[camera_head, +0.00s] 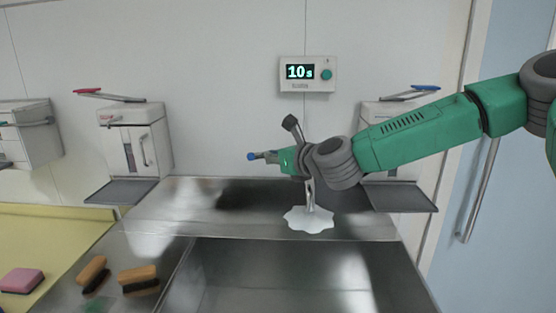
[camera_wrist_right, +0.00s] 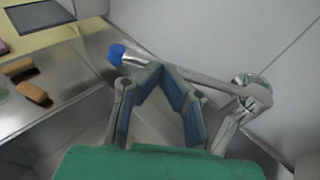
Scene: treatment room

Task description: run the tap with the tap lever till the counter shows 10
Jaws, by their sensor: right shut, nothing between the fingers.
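The counter (camera_head: 300,72) on the wall reads 10s. The tap lever (camera_head: 262,156) is a grey bar with a blue tip, pointing left; it also shows in the right wrist view (camera_wrist_right: 190,80), running from the tap body (camera_wrist_right: 252,92). My right gripper (camera_head: 287,158) is shut and empty, at the lever; in the right wrist view its fingertips (camera_wrist_right: 162,70) meet right beside the bar, and I cannot tell whether they touch. My wrist hides most of the tap in the head view. A pale stream and white splash (camera_head: 309,219) show below it. My left gripper is not in view.
The steel sink (camera_head: 300,265) lies below. Dispensers with trays stand left (camera_head: 133,142) and right, the right one partly behind my arm. Brushes (camera_head: 138,279) and a pink sponge (camera_head: 22,280) lie at the left. A door with a long handle (camera_head: 478,190) is at right.

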